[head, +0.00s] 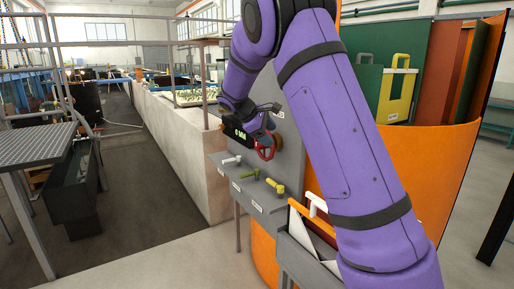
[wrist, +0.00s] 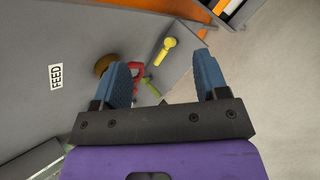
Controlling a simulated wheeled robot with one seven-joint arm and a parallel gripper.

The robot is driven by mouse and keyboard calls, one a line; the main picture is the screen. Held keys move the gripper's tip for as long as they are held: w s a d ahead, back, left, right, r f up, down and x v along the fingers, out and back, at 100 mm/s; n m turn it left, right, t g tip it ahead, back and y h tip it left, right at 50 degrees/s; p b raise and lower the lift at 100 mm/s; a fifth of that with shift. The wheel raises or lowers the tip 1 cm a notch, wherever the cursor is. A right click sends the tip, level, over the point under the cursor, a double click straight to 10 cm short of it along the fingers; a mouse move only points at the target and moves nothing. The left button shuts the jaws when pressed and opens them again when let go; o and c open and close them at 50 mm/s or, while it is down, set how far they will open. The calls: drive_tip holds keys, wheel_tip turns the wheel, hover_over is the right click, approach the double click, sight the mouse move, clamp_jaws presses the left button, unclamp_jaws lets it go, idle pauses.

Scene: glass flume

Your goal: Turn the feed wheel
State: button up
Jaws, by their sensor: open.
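The feed wheel (head: 265,152) is a small red handwheel on a brass stem, standing out from a grey upright panel. In the wrist view the red wheel (wrist: 138,69) shows only in part, behind my left-hand blue finger, with the brass part (wrist: 103,66) and a FEED label (wrist: 56,77) to its left. My gripper (wrist: 166,72) is open, with nothing held between its fingers. In the head view my gripper (head: 262,138) is right at the wheel and hides part of it. I cannot tell whether a finger touches the rim.
Below the wheel, a grey ledge carries a white lever (head: 231,160), a green lever (head: 249,175) and a yellow lever (head: 275,187). A grey bin (head: 298,262) with handled boards stands lower right. An orange curved screen (head: 440,165) is behind my arm. Open floor lies left.

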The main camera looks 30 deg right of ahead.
drive_tip(key=w+f+n+h, duration=0.4)
drive_tip(key=w+f+h, duration=0.15)
drive_tip(key=w, duration=0.55)
drive_tip(key=n+t+h, duration=0.2)
drive_tip(key=n+h, duration=0.2)
approach(256, 146)
drive_tip(key=d, duration=1)
drive_tip(key=shift+w+d, duration=0.15)
clamp_jaws()
drive_tip(key=shift+n, duration=0.4)
